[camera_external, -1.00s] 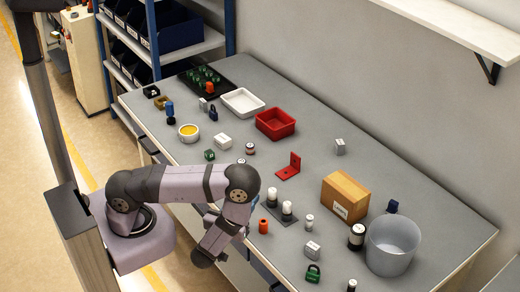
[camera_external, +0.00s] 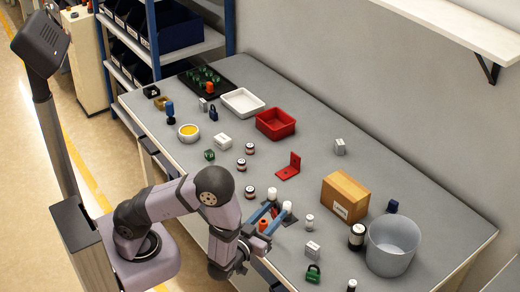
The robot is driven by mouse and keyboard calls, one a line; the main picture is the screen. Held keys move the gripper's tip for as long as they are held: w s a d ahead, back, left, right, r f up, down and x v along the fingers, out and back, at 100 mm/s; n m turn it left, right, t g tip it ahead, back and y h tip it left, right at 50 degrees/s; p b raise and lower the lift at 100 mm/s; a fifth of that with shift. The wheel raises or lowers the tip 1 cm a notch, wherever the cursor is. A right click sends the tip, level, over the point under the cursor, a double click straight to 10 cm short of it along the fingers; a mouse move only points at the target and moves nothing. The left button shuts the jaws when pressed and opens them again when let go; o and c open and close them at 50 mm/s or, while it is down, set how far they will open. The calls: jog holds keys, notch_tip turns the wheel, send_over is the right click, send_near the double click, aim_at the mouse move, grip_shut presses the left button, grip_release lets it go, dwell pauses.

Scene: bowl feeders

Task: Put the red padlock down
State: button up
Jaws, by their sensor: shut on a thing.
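My gripper (camera_external: 276,210) points toward the right, low over the table's near side. Its two blue fingers are shut on a small red thing (camera_external: 274,212) at their tips, the red padlock. It is mostly hidden by the fingers, and its shape is too small to make out. It is close to the two white-topped posts on a dark plate; I cannot tell whether it touches them or the table. An orange-red cylinder (camera_external: 263,225) shows between the fingers, nearer my wrist.
White-topped posts (camera_external: 287,207) stand just past my fingertips. A green padlock (camera_external: 313,273), a silver box (camera_external: 312,249) and a small white-topped jar (camera_external: 309,221) lie to the right. A red bracket (camera_external: 289,170) is behind. Bare table lies between the bracket and the cardboard box (camera_external: 345,197).

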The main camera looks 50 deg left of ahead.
jog(key=shift+m+h, duration=0.4)
jog(key=shift+h, duration=0.2)
jog(key=shift+w+d+r+b, duration=0.15)
jog(key=shift+d+b, duration=0.65)
jog(key=shift+d, duration=0.25)
jog(key=shift+w+d+r+b, duration=0.1)
jog(key=shift+d+b, duration=0.65)
jog(key=shift+d, duration=0.3)
jog(key=shift+f, duration=4.85)
jog(key=shift+f, duration=0.25)
jog(key=o, duration=1.1)
jog(key=shift+r, duration=0.1)
